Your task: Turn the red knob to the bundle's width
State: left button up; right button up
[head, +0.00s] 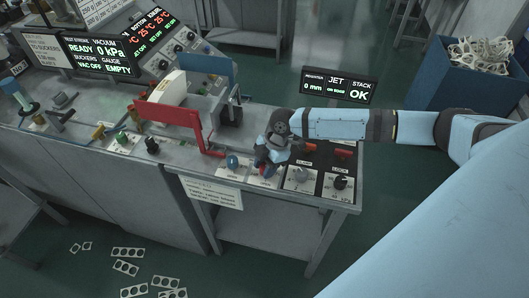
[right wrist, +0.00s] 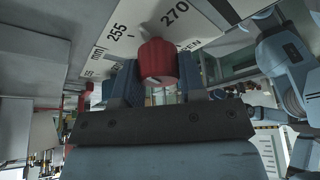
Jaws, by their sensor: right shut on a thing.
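The red knob (right wrist: 158,62) sits between the two fingers of my right gripper (right wrist: 165,85) in the right wrist view. The gripper is shut on it. Behind the knob is a white scale plate (right wrist: 125,40) with marks reading 255 and 270 and the letters mm. In the head view my right gripper (head: 268,160) reaches down onto the bench's front panel and mostly covers the knob. I cannot make out the knob's exact setting. A cream block (head: 168,86) stands behind the red guard; I cannot tell whether it is the bundle. My left gripper is not in view.
A red guard arm (head: 175,113) stands left of my right gripper. A display (head: 340,87) reads 0 mm and OK. Flat cut-out pieces (head: 127,253) lie on the floor.

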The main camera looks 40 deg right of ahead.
jog(key=shift+f+n+g, duration=0.1)
jog(key=shift+n+g, duration=0.3)
jog(key=shift+n, duration=0.6)
jog(key=shift+n+g+b, duration=0.3)
jog(key=shift+n+b, duration=0.2)
jog(key=shift+n, duration=0.4)
jog(key=n+g+h+b, duration=0.1)
jog(key=n, duration=0.2)
jog(key=shift+n, duration=0.3)
jog(key=n, duration=0.2)
jog(key=n+g+h+b, duration=0.1)
jog(key=n, duration=0.2)
jog(key=shift+g+h, duration=0.3)
jog(key=n+h, duration=0.1)
jog(key=n, duration=0.3)
jog(key=shift+d, duration=0.1)
jog(key=n+h, duration=0.1)
jog(key=n, duration=0.1)
jog(key=shift+s+n+h, duration=0.1)
jog(key=shift+n+h, duration=0.2)
jog(key=shift+n, duration=0.1)
jog(key=n+h, duration=0.1)
jog(key=n, duration=0.2)
jog(key=n+h, duration=0.1)
jog(key=n, duration=0.1)
jog(key=shift+d+n, duration=0.1)
jog(key=shift+n, duration=0.3)
jog(key=shift+p, duration=0.3)
